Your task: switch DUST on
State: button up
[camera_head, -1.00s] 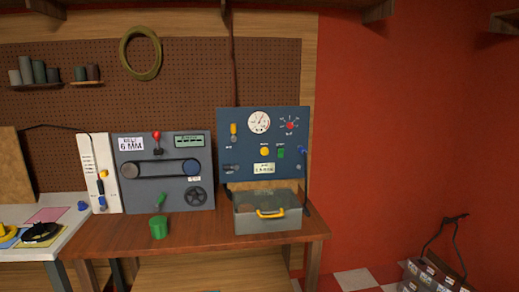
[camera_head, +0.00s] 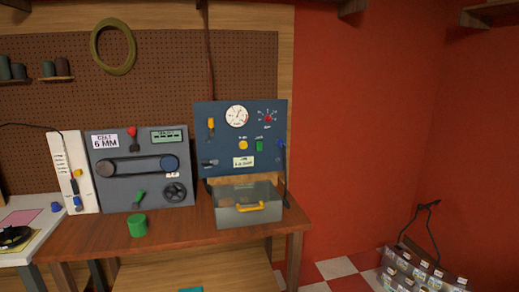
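A blue control panel (camera_head: 222,140) stands upright at the back of the wooden bench. It carries a yellow lever (camera_head: 211,125) at upper left, a round gauge (camera_head: 237,116), a red knob (camera_head: 268,118), a yellow button (camera_head: 243,145), a green switch (camera_head: 259,146) and a dark lever at lower left (camera_head: 209,163). The small labels are too blurred for me to tell which control is DUST. A grey panel (camera_head: 120,187) to its left has a red-topped lever (camera_head: 132,132), a belt on two pulleys and a green handle (camera_head: 140,194). My gripper is not in view.
A clear-sided bin (camera_head: 232,213) with a yellow handle stands before the blue panel. A green cylinder (camera_head: 137,226) stands on the bench (camera_head: 180,232). A white panel (camera_head: 68,160) with small levers is further left. A rack (camera_head: 425,270) sits low at right.

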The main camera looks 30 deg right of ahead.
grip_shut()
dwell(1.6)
